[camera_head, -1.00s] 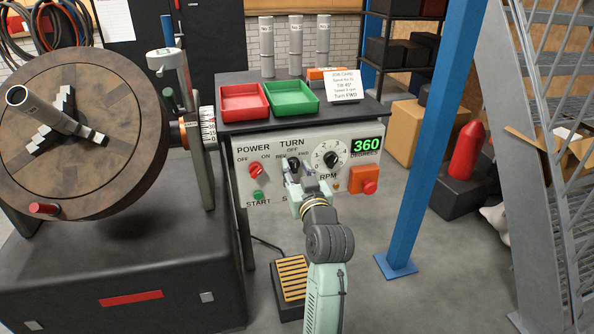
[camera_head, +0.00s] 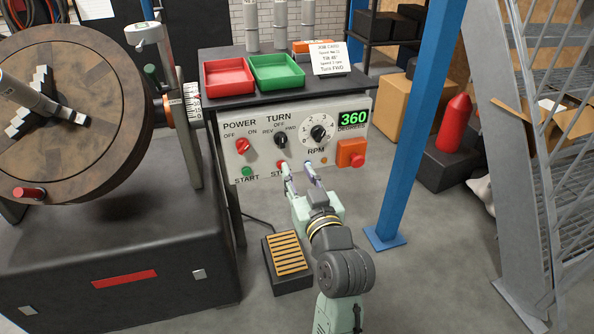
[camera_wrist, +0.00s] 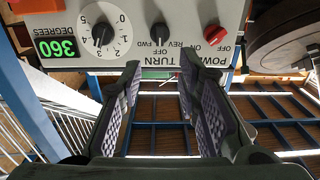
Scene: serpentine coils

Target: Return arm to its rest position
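My gripper (camera_head: 296,168) is in front of the lower edge of the control panel (camera_head: 222,160) in the head view. Its two fingers are spread apart with nothing between them. In the wrist view my gripper (camera_wrist: 158,88) also shows open and empty, with the TURN knob (camera_wrist: 160,33) beyond the fingertips. The fingers appear apart from the knobs. The arm reaches up from the bottom of the head view. The TURN knob (camera_head: 281,140) and the RPM knob (camera_head: 318,133) are both uncovered. The green display (camera_head: 353,119) reads 360.
A large round positioner table (camera_head: 95,110) stands at left on a dark base. An orange block with a red button (camera_head: 351,153) is on the panel's right. A foot pedal (camera_head: 288,258) lies on the floor below. A blue post (camera_head: 410,140) and metal stairs (camera_head: 520,160) stand at right.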

